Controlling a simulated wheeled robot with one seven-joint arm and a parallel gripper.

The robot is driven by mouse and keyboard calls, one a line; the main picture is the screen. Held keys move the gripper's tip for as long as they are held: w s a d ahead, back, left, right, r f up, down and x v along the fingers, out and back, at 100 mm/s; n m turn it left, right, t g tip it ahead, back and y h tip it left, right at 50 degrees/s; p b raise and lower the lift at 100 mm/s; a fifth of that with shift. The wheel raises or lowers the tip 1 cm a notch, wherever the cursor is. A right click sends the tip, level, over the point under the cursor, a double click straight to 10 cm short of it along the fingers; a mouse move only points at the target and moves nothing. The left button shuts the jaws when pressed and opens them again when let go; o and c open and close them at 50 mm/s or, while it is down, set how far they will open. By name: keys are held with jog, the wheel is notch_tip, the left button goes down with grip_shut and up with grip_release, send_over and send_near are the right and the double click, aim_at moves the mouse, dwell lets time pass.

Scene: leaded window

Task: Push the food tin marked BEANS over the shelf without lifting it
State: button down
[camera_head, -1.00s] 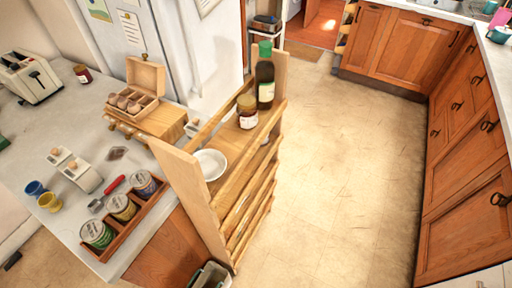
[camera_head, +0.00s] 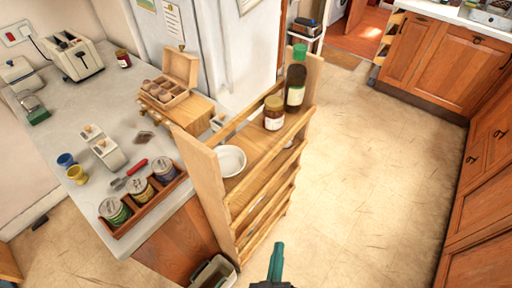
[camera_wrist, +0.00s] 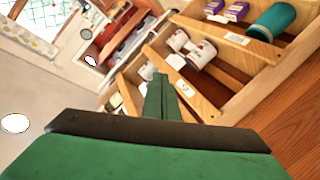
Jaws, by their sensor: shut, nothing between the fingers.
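My gripper (camera_head: 277,250) is at the bottom of the head view, shut and empty, right of the wooden shelf rack (camera_head: 212,185). In the wrist view its green fingers (camera_wrist: 160,85) point toward the rack's shelves. There, a white-and-dark-red tin (camera_wrist: 200,53) and a similar one (camera_wrist: 178,40) stand on a shelf beyond the fingertips, apart from them. I cannot read BEANS on either. Front rails hide part of the shelves. In the head view, the lower shelves' contents are hidden by the rack's side and rails.
A green-capped bottle (camera_head: 296,82), a jar (camera_head: 274,113) and a white bowl (camera_head: 231,160) stand on the rack's top. The wrist view shows a teal cylinder (camera_wrist: 272,20) and a purple box (camera_wrist: 236,11). A tin tray (camera_head: 150,208) lies on the counter. Floor right of the rack is clear.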

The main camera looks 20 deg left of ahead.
jog(key=w+a+r+n+y, duration=0.2)
jog(key=w+a+n, duration=0.2)
jog(key=w, duration=0.3)
jog(key=w+a+r+n+y, duration=0.2)
jog(key=w+a+r+n, duration=0.1)
jog(key=w+a+n, duration=0.2)
jog(key=w+a+r+n+y, duration=0.2)
jog(key=w+a+n, duration=0.2)
jog(key=w, duration=0.6)
jog(key=shift+a+r+n+y, duration=0.2)
jog(key=shift+r+n+y, duration=0.1)
jog(key=shift+n, duration=0.4)
jog(key=x, duration=0.9)
jog(key=shift+w+a+f, duration=0.1)
jog(key=shift+w+a, duration=0.1)
jog(key=shift+w, duration=0.15)
